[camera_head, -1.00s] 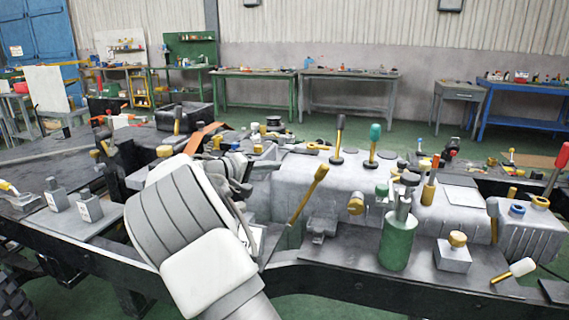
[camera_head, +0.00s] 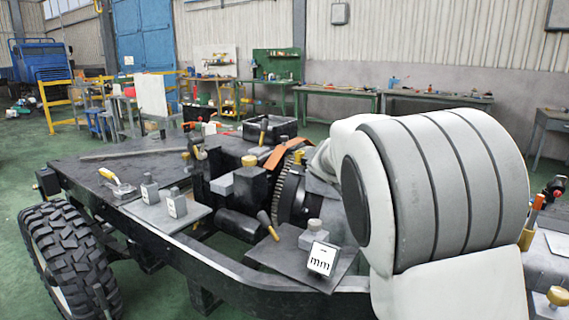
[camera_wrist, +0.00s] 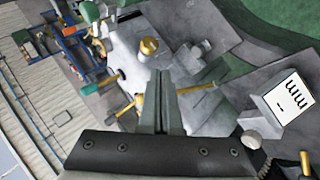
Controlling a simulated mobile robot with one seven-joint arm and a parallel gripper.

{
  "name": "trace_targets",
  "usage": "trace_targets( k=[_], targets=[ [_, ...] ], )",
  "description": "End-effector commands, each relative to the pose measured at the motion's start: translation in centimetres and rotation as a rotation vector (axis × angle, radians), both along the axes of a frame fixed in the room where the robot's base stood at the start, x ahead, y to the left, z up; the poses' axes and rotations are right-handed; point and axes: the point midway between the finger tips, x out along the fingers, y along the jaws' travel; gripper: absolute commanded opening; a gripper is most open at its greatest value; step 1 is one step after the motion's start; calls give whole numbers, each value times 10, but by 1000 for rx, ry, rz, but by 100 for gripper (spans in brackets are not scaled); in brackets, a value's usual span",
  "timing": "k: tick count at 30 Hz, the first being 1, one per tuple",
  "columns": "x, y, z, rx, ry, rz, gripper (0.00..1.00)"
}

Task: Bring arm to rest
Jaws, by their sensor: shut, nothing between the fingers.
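My arm (camera_head: 440,190) fills the right side of the head view, with its large white and grey joint close to the camera. My gripper is hidden behind it or out of frame there. In the wrist view my gripper (camera_wrist: 161,80) is shut, its two fingers together with nothing between them. Beyond the fingers lie the chassis top, a brass-capped part (camera_wrist: 149,46) and a yellow-handled tool (camera_wrist: 198,88), all apart from the fingers as far as I can tell.
The chassis (camera_head: 250,278) carries a block marked "mm" (camera_head: 322,259), a toothed gear (camera_head: 290,192), two small grey blocks and an open black bin (camera_head: 271,130). A large tyre (camera_head: 68,260) stands at left. Workbenches (camera_head: 335,98) line the back wall.

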Motion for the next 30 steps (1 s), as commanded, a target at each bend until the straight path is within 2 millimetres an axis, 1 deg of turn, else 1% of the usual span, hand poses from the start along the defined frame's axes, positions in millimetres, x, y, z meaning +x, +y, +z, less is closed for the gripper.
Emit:
trace_targets(
  k=[1, 5, 6, 8, 12, 14, 18, 24, 30],
  targets=[
    [-17, -2, 2, 62, 0, -5, 0],
    [-59, 2, 3, 209, 8, 1, 0],
    [-72, 4, 3, 252, 8, 6, 0],
    [-90, 9, 4, 312, 4, 16, 0],
    [-135, 24, 7, 441, -10, 46, 0],
    [-153, 31, 8, 489, -21, 62, 0],
    [-195, 50, 8, 588, -51, 104, 0],
    [-249, 77, 3, 690, -103, 166, 0],
    [-287, 99, -8, 742, -154, 214, 0]
  ],
)
